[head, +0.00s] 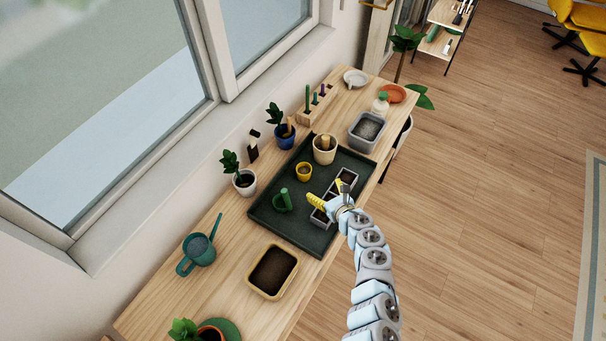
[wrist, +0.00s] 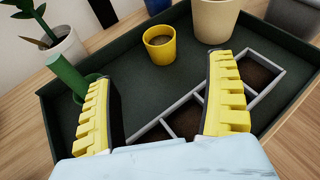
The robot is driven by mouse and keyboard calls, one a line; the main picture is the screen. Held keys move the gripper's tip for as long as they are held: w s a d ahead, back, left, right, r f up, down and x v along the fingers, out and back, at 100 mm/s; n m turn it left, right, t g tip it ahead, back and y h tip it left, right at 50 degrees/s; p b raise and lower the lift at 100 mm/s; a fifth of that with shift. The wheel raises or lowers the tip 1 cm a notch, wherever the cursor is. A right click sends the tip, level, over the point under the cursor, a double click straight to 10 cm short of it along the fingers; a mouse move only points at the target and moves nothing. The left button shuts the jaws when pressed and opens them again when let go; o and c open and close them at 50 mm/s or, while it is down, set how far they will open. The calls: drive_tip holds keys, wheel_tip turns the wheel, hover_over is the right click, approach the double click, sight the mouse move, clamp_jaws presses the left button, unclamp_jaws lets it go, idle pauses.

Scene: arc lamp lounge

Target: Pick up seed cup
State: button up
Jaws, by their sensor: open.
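The seed cup appears to be the small yellow cup (head: 304,173) with brown contents, standing upright on the dark green tray (head: 262,213). In the wrist view the yellow cup (wrist: 160,50) is beyond the fingertips, near the top middle. My gripper (head: 328,191) is over the tray, to the right of the cup and apart from it. Its yellow fingers (wrist: 160,72) are spread with nothing between them. A grey divided seed tray (wrist: 187,121) lies below the fingers and is partly hidden by them.
A green holder (head: 283,201) stands left of the gripper; in the wrist view it is close beside the left finger. A beige pot (head: 325,149) stands behind the cup. A soil box (head: 272,271) and potted plants are around the tray.

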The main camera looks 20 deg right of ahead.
drive_tip(key=shift+b+x, duration=0.55)
drive_tip(key=shift+x, duration=1.95)
drive_tip(key=shift+w+a+f, duration=0.2)
drive_tip(key=shift+w, duration=0.35)
drive_tip(key=shift+w+f+b, duration=0.25)
drive_tip(key=shift+f+b, duration=0.1)
drive_tip(key=shift+b, duration=0.2)
drive_tip(key=shift+w+f, duration=0.1)
drive_tip(key=shift+w, duration=0.4)
drive_tip(key=shift+b+x, duration=0.95)
drive_tip(key=shift+x, duration=0.05)
drive_tip(key=shift+w+f+b, duration=0.1)
drive_tip(key=shift+w+b, duration=0.2)
drive_tip(key=shift+w, duration=0.15)
drive_tip(key=shift+a, duration=0.1)
drive_tip(key=shift+w+f, duration=0.1)
drive_tip(key=shift+f, duration=0.05)
